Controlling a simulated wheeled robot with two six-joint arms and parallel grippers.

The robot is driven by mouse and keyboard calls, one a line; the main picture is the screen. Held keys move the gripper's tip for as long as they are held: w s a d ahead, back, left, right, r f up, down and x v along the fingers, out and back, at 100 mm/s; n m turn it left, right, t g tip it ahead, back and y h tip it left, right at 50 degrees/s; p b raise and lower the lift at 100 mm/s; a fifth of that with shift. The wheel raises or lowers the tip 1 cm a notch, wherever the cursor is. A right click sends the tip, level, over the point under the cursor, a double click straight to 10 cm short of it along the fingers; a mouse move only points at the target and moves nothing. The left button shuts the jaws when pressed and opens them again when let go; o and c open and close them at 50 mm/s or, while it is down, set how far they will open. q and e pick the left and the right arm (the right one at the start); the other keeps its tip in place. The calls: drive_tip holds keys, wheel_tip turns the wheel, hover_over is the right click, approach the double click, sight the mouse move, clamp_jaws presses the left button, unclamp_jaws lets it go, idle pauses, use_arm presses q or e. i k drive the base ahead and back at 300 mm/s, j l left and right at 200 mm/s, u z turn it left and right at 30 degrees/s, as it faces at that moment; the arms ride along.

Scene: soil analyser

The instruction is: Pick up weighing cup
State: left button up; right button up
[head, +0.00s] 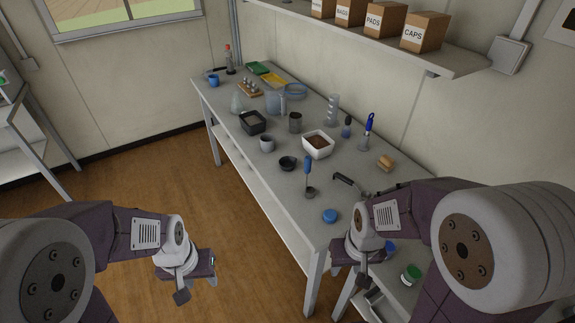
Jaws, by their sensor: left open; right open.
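Several small cups stand on the long grey bench (262,170), and I cannot tell for sure which one is the weighing cup. A small shallow dark cup (287,164) stands near the bench's front edge. A light grey cup (266,144) stands just behind it to the left. A taller dark cup (295,123) stands further back. My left gripper (198,282) is open and empty over the floor, left of the bench and well apart from the cups. My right gripper (370,279) is open by the bench's near end, apart from the cups and partly hidden by its own arm.
A white tub of soil (318,145), a black square container (253,122), a blue-handled tool (307,170) and a blue lid (330,216) share the bench. A shelf with boxes (380,22) hangs above. Open wooden floor (215,215) lies left.

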sight(268, 143)
drive_tip(key=i+j+u, duration=0.2)
drive_tip(key=i+u, duration=0.5)
drive_tip(key=i, duration=0.25)
